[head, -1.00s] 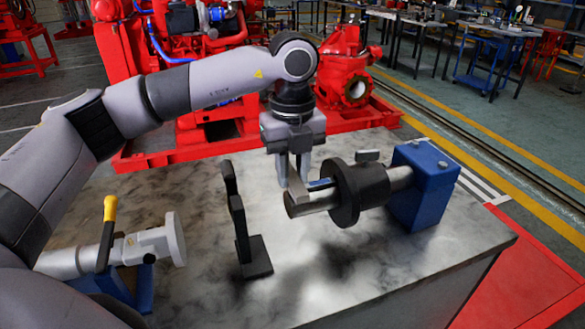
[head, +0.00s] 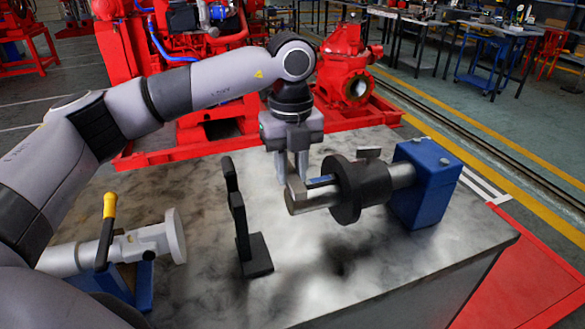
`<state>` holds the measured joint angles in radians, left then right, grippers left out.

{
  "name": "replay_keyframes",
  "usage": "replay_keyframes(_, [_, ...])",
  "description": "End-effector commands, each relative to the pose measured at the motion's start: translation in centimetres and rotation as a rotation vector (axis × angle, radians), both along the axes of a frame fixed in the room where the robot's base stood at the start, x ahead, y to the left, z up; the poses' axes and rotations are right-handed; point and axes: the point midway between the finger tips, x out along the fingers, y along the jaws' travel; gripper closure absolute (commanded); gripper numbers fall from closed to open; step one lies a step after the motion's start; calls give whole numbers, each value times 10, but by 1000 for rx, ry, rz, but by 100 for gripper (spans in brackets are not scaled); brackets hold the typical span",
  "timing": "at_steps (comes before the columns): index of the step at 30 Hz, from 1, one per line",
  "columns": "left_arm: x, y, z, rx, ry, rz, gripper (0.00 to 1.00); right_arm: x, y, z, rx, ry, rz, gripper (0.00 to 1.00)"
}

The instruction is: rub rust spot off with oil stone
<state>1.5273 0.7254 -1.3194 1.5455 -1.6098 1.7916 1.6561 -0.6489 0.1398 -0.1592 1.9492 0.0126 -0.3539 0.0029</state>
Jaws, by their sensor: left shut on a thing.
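My left gripper (head: 291,174) points down over the free end of a grey steel shaft (head: 323,199). It is shut on a small grey block (head: 296,190), which looks like the oil stone. The block is at the shaft's end and seems to touch its top; the fingers partly hide it. A thin bluish key or slot (head: 321,182) lies along the shaft top beside it. The shaft runs through a black coupling disc (head: 345,192) into a blue bearing block (head: 424,185). I cannot make out the rust spot. My right gripper does not show.
A black upright stand (head: 240,215) is left of the shaft. A grey flanged part (head: 174,236) with a yellow-handled lever (head: 108,210) lies at the table's left. The front of the metal table (head: 330,285) is clear. A red pump (head: 350,75) stands behind.

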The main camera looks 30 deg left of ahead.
Motion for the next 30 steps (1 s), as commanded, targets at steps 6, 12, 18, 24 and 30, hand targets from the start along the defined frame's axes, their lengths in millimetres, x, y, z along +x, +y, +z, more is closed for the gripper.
replay_keyframes(6, [-8,-9,-2,0,0,-3,98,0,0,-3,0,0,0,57])
replay_keyframes(12, [-16,-18,-3,1,1,-3,98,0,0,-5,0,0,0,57])
replay_keyframes(18, [-13,-15,-2,0,0,0,98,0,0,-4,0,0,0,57])
replay_keyframes(24, [-4,-5,-3,-1,1,2,98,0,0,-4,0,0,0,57])
replay_keyframes(30, [0,0,-4,-1,-1,-1,98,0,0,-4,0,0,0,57])
